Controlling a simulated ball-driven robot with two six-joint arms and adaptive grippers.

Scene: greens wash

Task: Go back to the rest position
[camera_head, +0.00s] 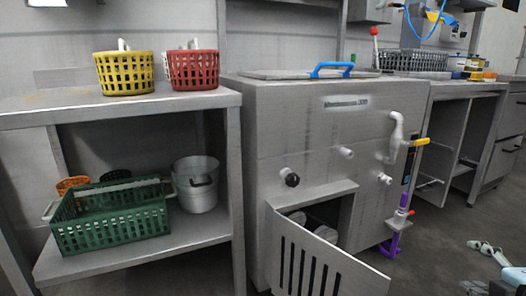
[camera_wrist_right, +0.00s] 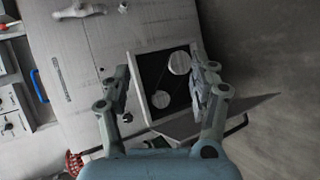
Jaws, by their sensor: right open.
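My right gripper (camera_head: 478,266) is at the lower right edge of the head view, over the grey floor and apart from everything. It also shows in the right wrist view (camera_wrist_right: 163,84), with its two fingers spread and nothing between them. Beyond the fingers is the square opening (camera_wrist_right: 165,85) in the front of the steel washing machine, with two round pale parts inside. The steel machine (camera_head: 320,130) stands in the middle of the head view, its slotted lower door (camera_head: 312,262) swung open. My left gripper is not in view.
A steel shelf table (camera_head: 190,102) at left bears a yellow basket (camera_head: 125,75) and a red basket (camera_head: 193,70). Below are a green crate (camera_head: 112,218) and a metal pot (camera_head: 197,185). Floor at right is clear.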

